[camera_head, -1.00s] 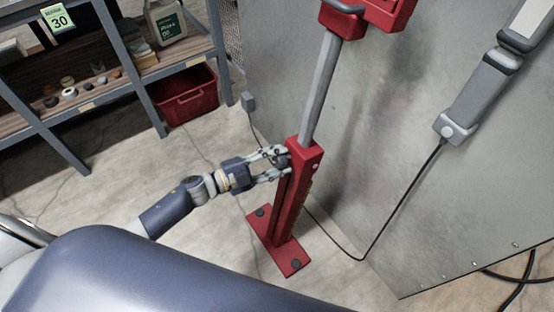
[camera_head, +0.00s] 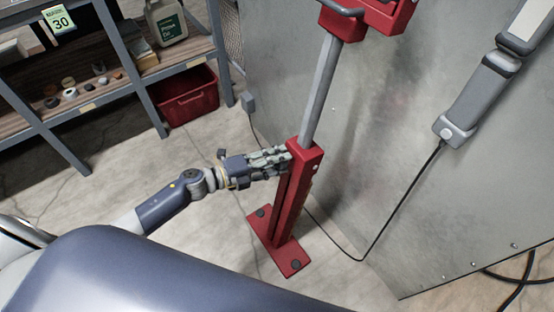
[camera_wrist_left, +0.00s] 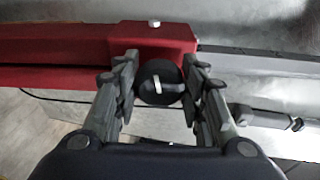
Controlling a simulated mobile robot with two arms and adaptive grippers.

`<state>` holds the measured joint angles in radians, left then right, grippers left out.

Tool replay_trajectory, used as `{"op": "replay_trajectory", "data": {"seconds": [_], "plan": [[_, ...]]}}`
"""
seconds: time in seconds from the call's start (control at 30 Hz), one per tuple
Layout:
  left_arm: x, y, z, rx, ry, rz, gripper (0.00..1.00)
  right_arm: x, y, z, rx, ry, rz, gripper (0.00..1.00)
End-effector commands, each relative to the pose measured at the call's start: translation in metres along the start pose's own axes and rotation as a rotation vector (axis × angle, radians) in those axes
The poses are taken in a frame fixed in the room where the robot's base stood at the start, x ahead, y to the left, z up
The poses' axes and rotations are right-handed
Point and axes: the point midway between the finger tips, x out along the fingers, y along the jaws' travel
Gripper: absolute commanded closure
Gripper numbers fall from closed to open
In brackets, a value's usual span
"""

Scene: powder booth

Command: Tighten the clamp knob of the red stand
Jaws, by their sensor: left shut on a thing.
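The red stand (camera_head: 290,200) rises from a red foot plate on the floor, with a grey post sliding out of its top. In the left wrist view its red body (camera_wrist_left: 160,37) runs across the top left. The black round clamp knob (camera_wrist_left: 158,82), with a pale bar on its face, sits on the side of the red body. My left gripper (camera_head: 284,158) reaches in from the left at the top of the red column. In the left wrist view its fingers (camera_wrist_left: 160,85) are on either side of the knob, shut on it. My right gripper is not in view.
A grey metal wall panel (camera_head: 380,120) stands close behind and right of the stand. A black cable (camera_head: 385,225) hangs to the floor. A shelf rack with a red bin (camera_head: 187,95) stands at the left. Floor left of the stand is clear.

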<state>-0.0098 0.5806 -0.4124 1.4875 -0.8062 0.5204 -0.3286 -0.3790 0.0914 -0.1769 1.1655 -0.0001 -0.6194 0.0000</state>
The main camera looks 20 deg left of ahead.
Motion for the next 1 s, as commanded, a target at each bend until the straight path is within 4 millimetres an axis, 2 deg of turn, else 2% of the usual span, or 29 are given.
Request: {"op": "replay_trajectory", "data": {"seconds": [0.4,0.43,0.5,0.87,1.0], "plan": [[0.000,0.001,-0.001,0.005,0.003,0.002,0.86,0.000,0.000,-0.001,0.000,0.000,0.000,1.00],[0.000,0.001,-0.001,0.005,0.003,0.002,0.57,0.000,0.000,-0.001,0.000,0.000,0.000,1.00],[0.000,0.001,-0.001,0.005,0.002,0.002,0.41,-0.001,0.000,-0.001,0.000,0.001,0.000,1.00],[-0.001,0.001,0.000,0.005,0.001,0.002,0.41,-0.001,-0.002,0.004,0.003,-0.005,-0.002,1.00],[-0.014,0.002,0.000,0.004,0.000,0.004,0.41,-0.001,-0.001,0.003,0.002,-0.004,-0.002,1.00]]}}
